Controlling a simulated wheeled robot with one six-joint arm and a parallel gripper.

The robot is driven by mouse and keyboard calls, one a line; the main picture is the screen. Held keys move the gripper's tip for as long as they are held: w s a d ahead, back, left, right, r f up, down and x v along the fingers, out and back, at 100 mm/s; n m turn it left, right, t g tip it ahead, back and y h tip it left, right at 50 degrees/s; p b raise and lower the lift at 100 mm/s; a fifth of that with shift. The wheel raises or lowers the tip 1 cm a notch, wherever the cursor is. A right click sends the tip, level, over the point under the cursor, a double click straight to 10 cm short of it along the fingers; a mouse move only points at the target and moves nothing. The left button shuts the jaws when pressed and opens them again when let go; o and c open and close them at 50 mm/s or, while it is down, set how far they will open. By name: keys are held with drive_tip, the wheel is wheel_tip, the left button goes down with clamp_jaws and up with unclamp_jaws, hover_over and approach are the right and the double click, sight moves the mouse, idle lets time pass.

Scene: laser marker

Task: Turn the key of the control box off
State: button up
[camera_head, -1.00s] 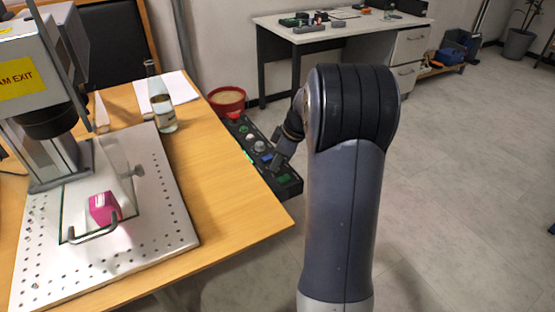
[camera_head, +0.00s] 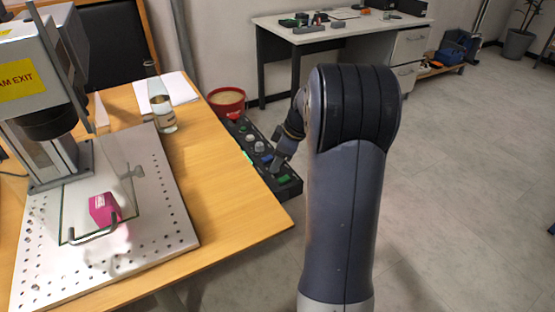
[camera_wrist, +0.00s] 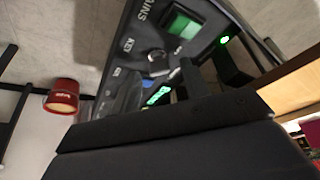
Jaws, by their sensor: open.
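The black control box (camera_head: 262,150) sits along the right edge of the wooden table, with several knobs and lit green parts on its top. In the wrist view its panel (camera_wrist: 205,12) shows close up, with a lit green switch (camera_wrist: 184,24) marked MAINS. A silver key switch (camera_wrist: 158,64) is beside the lettering KEY. My gripper (camera_head: 277,163) is over the front part of the box, pointing down. It is open, with its dark fingers close to the panel near the key. Whether a finger touches the key cannot be told.
A laser marker (camera_head: 45,115) stands on a perforated plate (camera_head: 165,215) at left, with a pink block (camera_head: 103,208) on the plate. A glass bottle (camera_head: 162,105) is on the table. A red bucket (camera_head: 228,101) stands behind the box.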

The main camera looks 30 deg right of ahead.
drive_tip(key=p+v, duration=0.2)
drive_tip(key=v, duration=0.8)
drive_tip(key=shift+d, duration=0.1)
drive_tip(key=b+x, duration=0.2)
drive_tip(key=x, duration=0.8)
drive_tip(key=shift+a+f, duration=0.2)
drive_tip(key=shift+f, duration=0.15)
